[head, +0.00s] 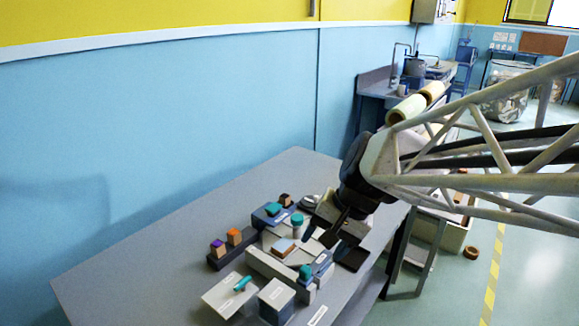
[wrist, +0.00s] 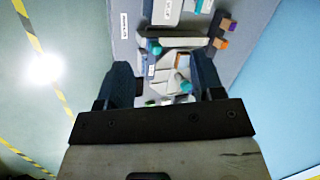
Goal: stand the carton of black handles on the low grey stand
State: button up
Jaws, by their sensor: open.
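My gripper (head: 325,238) is open above the cluster of things on the grey table, near the table's right edge. In the wrist view its two dark fingers (wrist: 163,82) stand apart with nothing held between them. I cannot pick out a carton of black handles for sure; the things under the gripper are small and partly hidden by it. A pale grey, low block (head: 262,266) lies in the middle of the cluster, but I cannot tell whether it is the low grey stand.
A dark tray (head: 217,262) bears orange and purple-topped blocks. The grey table (head: 130,265) is clear at the left and back.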

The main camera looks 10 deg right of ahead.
jog(key=s+d+n+t+h, duration=0.1)
jog(key=s+d+n+h, duration=0.3)
jog(key=s, duration=0.6)
jog(key=shift+s+d+r+n+t+h, duration=0.3)
jog(key=shift+s+d+h, duration=0.1)
jog(key=shift+d, duration=0.6)
jog(key=shift+o, duration=0.5)
jog(key=shift+w, duration=0.15)
